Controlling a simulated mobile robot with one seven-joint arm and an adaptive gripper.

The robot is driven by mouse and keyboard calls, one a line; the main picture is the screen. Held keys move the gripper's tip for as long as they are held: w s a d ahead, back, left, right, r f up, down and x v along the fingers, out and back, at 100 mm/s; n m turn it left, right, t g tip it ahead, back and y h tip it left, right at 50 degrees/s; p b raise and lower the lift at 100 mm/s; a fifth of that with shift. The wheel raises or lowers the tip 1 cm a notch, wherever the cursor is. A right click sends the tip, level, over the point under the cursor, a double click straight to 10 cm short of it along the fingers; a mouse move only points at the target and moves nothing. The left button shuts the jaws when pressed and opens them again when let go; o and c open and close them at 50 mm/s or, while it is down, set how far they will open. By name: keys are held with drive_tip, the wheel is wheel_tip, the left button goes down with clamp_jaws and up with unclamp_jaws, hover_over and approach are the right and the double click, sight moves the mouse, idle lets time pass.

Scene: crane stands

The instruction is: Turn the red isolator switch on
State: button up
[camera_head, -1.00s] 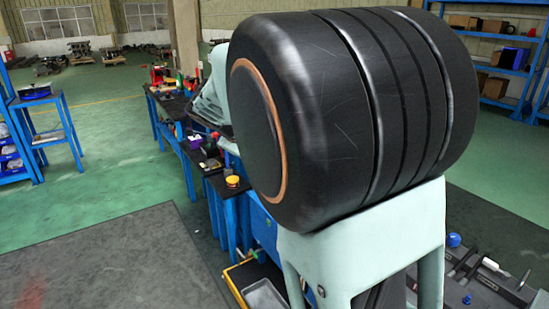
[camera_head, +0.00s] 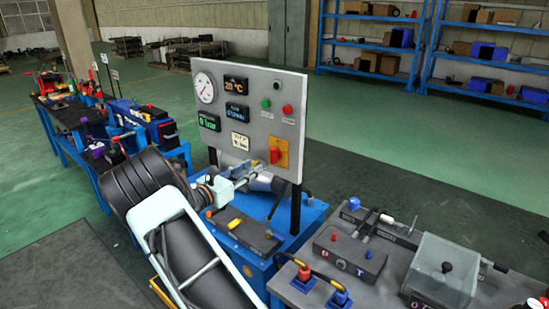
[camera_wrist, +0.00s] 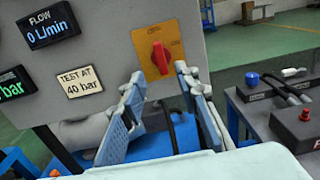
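The red isolator switch (camera_head: 274,155) is a red knob on a yellow plate (camera_head: 283,146), at the lower right of an upright grey panel (camera_head: 235,78). In the wrist view the red switch (camera_wrist: 160,57) has its handle roughly upright, and the yellow plate (camera_wrist: 174,37) shows around it. My gripper (camera_head: 250,171) is in front of the panel, left of and a little below the switch in the head view. In the wrist view my gripper (camera_wrist: 161,79) is open and empty, its fingertips just below the switch, one to each side. They look apart from it.
The panel also carries a gauge (camera_head: 205,87), displays, a green button (camera_head: 266,103) and a red button (camera_head: 288,110). It stands over a blue bench (camera_head: 258,258). At the right, a grey bench holds a red-buttoned box (camera_head: 349,254) and a clear cover (camera_head: 440,270).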

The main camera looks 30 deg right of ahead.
sight(271, 156)
drive_tip(key=p+x, duration=0.1)
drive_tip(key=x, duration=0.9)
drive_tip(key=shift+w, duration=0.1)
drive_tip(key=shift+c, duration=0.4)
clamp_jaws()
